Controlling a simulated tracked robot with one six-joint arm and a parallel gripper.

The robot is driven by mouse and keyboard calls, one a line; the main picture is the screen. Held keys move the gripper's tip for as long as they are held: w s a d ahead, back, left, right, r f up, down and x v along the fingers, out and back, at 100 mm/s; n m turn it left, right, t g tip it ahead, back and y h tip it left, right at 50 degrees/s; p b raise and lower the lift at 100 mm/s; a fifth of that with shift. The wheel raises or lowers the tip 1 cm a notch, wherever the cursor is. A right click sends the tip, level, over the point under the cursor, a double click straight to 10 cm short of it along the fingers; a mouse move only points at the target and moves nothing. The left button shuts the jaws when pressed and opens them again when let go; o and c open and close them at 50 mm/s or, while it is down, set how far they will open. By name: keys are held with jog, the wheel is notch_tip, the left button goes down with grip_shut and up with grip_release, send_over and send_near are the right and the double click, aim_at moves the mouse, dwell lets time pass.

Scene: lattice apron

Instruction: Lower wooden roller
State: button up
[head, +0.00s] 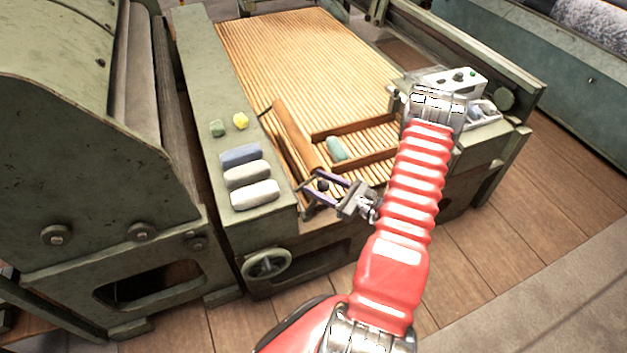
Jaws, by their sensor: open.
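The wooden roller (295,135) appears to be the long brown piece lying slantwise over the left side of the slatted lattice apron (290,50). Its near end is close to a small dark knob (322,185). My gripper (312,181) has two purple fingers spread apart, one on each side of this knob, beside the roller's near end. The fingers look open; whether they touch the knob or the roller I cannot tell. Whether the roller rests on the slats or is raised above them is also unclear.
Brown bars (352,126) and a teal lump (337,148) lie right of the roller. Grey and blue pads (248,174) and a yellow lump (241,121) sit on the green side frame. A handwheel (267,263) is below. A control box (455,80) stands at right.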

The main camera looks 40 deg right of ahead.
jog(key=shift+x, duration=1.15)
